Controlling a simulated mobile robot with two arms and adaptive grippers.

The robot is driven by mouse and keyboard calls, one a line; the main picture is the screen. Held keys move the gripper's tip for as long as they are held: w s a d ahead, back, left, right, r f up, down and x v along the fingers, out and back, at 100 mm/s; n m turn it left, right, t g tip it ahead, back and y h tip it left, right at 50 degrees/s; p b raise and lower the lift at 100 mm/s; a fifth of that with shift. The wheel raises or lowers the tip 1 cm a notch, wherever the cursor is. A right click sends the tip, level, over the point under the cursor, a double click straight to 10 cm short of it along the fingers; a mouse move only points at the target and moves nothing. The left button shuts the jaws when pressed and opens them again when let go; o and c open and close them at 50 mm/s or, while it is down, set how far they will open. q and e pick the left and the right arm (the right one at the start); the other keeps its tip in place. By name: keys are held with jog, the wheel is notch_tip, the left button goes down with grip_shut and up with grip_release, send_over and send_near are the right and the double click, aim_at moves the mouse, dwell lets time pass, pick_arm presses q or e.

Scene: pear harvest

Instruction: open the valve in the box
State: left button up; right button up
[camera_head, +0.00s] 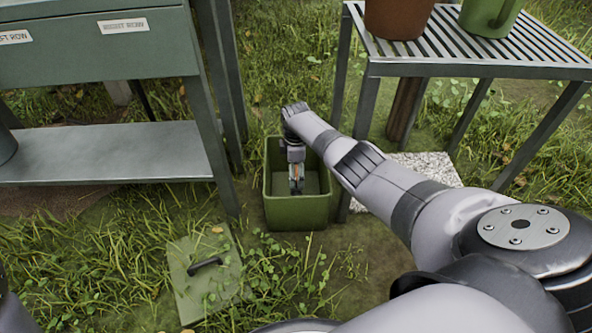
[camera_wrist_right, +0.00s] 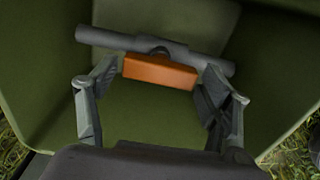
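The green box (camera_head: 296,214) stands open on the ground, and its inner walls (camera_wrist_right: 50,70) fill the right wrist view. Inside lies a grey pipe (camera_wrist_right: 105,39) with an orange valve handle (camera_wrist_right: 160,72) on it, set nearly in line with the pipe. My right gripper (camera_head: 296,186) reaches down into the box. In the right wrist view its fingers (camera_wrist_right: 160,76) are spread, one on each side of the handle, with small gaps seen; contact cannot be told. In the head view the valve is mostly hidden by the gripper. My left gripper is not in view.
A green lid (camera_head: 190,290) with a black handle lies on the grass in front. A green metal bench (camera_head: 110,152) stands left of the box. A slatted table (camera_head: 450,68) with a brown pot (camera_head: 398,18) and a green can (camera_head: 485,18) stands right.

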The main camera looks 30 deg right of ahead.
jog(key=shift+o, duration=0.9)
notch_tip(320, 180, up, 12)
